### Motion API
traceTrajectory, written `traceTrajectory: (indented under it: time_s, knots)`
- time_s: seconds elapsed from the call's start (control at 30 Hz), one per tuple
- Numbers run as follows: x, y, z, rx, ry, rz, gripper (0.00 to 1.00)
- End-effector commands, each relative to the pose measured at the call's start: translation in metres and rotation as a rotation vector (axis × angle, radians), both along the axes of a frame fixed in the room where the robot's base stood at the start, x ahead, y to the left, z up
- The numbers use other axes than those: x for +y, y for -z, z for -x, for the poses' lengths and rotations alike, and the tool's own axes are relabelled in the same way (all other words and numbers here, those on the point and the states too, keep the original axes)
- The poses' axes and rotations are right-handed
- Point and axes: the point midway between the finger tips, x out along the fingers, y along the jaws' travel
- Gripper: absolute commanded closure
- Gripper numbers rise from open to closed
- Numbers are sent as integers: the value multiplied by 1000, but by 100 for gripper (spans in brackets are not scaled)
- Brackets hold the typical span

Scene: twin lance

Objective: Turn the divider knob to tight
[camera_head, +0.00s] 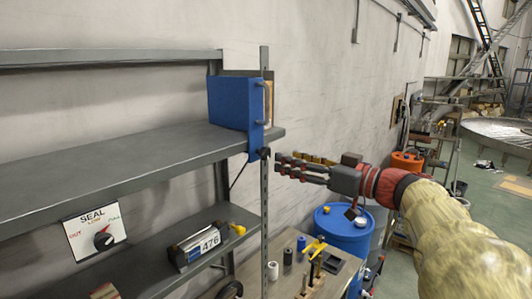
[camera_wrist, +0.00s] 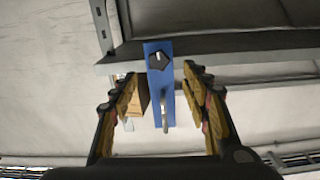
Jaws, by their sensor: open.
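A blue divider (camera_head: 232,103) stands on the end of the upper grey shelf, with a grey handle on its outer face. Its small black divider knob (camera_head: 265,153) sits on the lower tab, at the shelf's edge. In the wrist view, the blue divider (camera_wrist: 158,105) lies between my fingers, and the dark, angular knob (camera_wrist: 160,60) has a pale mark near its top. I cannot read any tight or loose label. My gripper (camera_head: 281,164) is open and empty, with its fingertips pointing at the knob, just right of it and apparently apart from it.
A slotted grey post (camera_head: 264,210) stands close to the knob. The lower shelf holds a SEAL dial panel (camera_head: 95,231) and a device marked 476 (camera_head: 195,247). A blue drum (camera_head: 344,230) and a bench with small items stand below my arm. Clear wall lies behind the gripper.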

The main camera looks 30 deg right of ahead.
Motion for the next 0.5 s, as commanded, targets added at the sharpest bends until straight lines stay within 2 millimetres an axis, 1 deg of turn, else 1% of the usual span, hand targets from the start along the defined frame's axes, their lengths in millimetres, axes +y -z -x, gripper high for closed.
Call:
traceTrajectory:
  time_s: [0.17, 0.27, 0.5]
  knots:
    - [3, 1, -6, -16, -3, 50, 53]
    - [7, 0, -17, -15, -5, 48, 53]
    - [20, 0, -51, -13, -5, 47, 53]
